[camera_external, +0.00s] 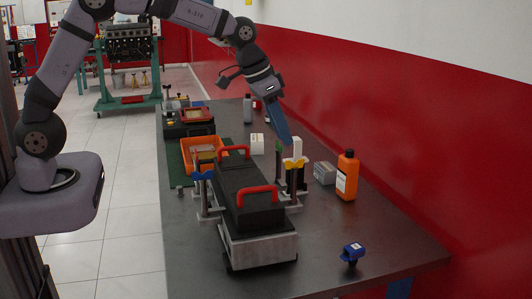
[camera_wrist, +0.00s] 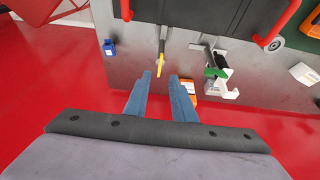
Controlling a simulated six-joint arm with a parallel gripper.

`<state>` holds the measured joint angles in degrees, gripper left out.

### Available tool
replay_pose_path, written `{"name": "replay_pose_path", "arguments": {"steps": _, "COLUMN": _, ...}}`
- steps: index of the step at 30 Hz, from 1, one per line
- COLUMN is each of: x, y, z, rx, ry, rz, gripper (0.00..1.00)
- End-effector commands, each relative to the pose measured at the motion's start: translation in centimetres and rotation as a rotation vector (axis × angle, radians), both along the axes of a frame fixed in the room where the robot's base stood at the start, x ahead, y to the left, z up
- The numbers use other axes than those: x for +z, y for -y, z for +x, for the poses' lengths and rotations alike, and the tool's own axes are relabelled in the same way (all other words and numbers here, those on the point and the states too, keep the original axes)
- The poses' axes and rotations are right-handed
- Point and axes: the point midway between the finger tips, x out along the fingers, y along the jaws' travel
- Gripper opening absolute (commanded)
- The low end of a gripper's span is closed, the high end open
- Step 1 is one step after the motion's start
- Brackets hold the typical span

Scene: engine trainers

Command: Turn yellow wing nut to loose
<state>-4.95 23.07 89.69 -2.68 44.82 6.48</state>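The yellow wing nut (camera_external: 295,163) sits on top of an upright post at the right side of a black case with red handles (camera_external: 240,180). In the wrist view the yellow wing nut (camera_wrist: 160,58) lies just beyond the fingertips, roughly in line with the gap between them, its long side running away from me. My gripper (camera_wrist: 160,76) is open, with two blue fingers apart and nothing between them. In the external view my gripper (camera_external: 286,140) points down, above the yellow wing nut and slightly behind it.
A blue wing nut (camera_external: 203,175) tops a post left of the case. A green piece (camera_wrist: 215,72) and a white block (camera_wrist: 224,90) stand right of the yellow nut. An orange bottle (camera_external: 347,177), a grey box (camera_external: 325,173) and a blue part (camera_external: 352,251) are on the table.

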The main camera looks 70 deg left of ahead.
Motion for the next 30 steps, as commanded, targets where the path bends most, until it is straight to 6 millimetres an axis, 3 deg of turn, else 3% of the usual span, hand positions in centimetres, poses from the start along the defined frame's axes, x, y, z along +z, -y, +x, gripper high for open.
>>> {"name": "replay_pose_path", "arguments": {"steps": 5, "x": -0.6, "y": 0.0, "z": 0.2, "rx": 0.000, "ry": -0.003, "rz": 0.000, "gripper": 0.23}}
{"name": "replay_pose_path", "arguments": {"steps": 21, "x": -6.1, "y": 0.0, "z": 2.5, "rx": 0.000, "ry": -0.002, "rz": 0.000, "gripper": 0.23}}
{"name": "replay_pose_path", "arguments": {"steps": 30, "x": -6.7, "y": 0.0, "z": 2.7, "rx": 0.000, "ry": 0.000, "rz": 0.000, "gripper": 0.23}}
